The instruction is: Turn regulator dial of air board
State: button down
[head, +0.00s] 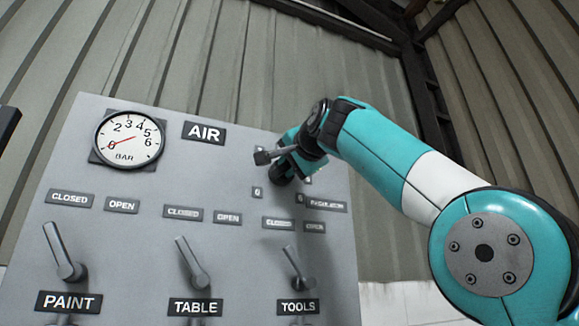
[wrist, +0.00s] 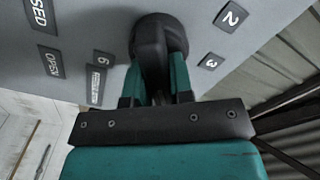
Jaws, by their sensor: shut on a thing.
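The regulator dial is a dark round knob with a raised grip bar, on the upper right of the grey air board (head: 130,185). In the wrist view the dial (wrist: 158,32) is at the top middle, among number plates 2, 3 and 6. My gripper (wrist: 158,72) has its teal fingers on both sides of the grip bar and is shut on it. In the head view my gripper (head: 284,168) is at the board and mostly covers the dial. The pressure gauge (head: 129,138) has its red needle at about 0.
Below are three grey levers, paint (head: 64,255), table (head: 191,264) and tools (head: 297,268), each leaning up-left toward its closed plate. The tools lever stands just below my gripper. Corrugated wall panels (head: 250,60) lie behind the board.

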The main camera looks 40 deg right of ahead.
jog(key=m, duration=0.4)
jog(key=m+b, duration=0.1)
jog(key=m, duration=0.1)
jog(key=shift+d+f+m, duration=0.1)
jog(key=shift+f+m, duration=0.2)
dwell(0.5)
jog(key=c, duration=1)
grip_release()
